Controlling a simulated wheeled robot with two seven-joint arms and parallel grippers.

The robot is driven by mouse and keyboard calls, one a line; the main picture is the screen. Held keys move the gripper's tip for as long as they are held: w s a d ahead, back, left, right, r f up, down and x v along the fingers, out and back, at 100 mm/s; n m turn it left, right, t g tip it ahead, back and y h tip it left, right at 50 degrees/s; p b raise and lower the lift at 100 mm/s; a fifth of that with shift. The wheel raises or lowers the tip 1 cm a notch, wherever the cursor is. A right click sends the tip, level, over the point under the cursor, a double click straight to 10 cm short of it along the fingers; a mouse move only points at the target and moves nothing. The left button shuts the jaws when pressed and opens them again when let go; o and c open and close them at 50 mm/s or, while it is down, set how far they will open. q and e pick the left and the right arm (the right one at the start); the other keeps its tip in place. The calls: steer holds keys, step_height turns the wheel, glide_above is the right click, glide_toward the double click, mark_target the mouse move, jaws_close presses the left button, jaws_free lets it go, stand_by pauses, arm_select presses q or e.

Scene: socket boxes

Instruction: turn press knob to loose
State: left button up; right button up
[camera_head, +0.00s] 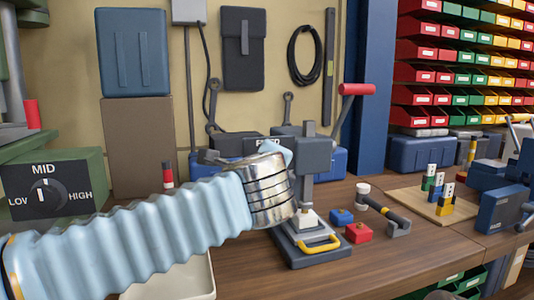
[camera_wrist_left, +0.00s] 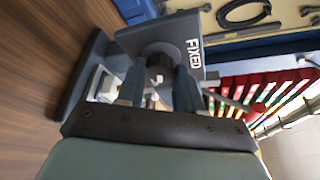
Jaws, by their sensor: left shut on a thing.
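The press (camera_head: 313,155) stands on the bench at the middle of the head view, with a grey column, a red-gripped lever (camera_head: 356,89) and a yellow handle on its base. My left arm reaches across to it, and its wrist hides the knob there. In the left wrist view, the dark round press knob (camera_wrist_left: 158,60) sits on a grey plate (camera_wrist_left: 193,45) whose visible label reads FIXED. My left gripper (camera_wrist_left: 159,88) has its two fingers on either side of the knob, shut on it. The knob's pointer is not clear. My right gripper is not in view.
A green box (camera_head: 80,168) with a LOW/MID/HIGH dial is at the left. A blue block (camera_head: 341,216), a red block (camera_head: 358,232) and a dark-handled tool (camera_head: 385,209) lie right of the press. A wooden board (camera_head: 410,196) with connectors is farther right. Bins fill the back right.

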arm_select(q)
steer(key=shift+d+m+g+y, duration=0.1)
steer(key=shift+m+g+y, duration=0.2)
steer(key=shift+m, duration=0.5)
steer(key=o, duration=1)
steer(key=shift+o, duration=0.2)
steer(key=v, duration=1.3)
steer(key=shift+s+r+b, duration=0.2)
steer(key=shift+s+b, duration=0.15)
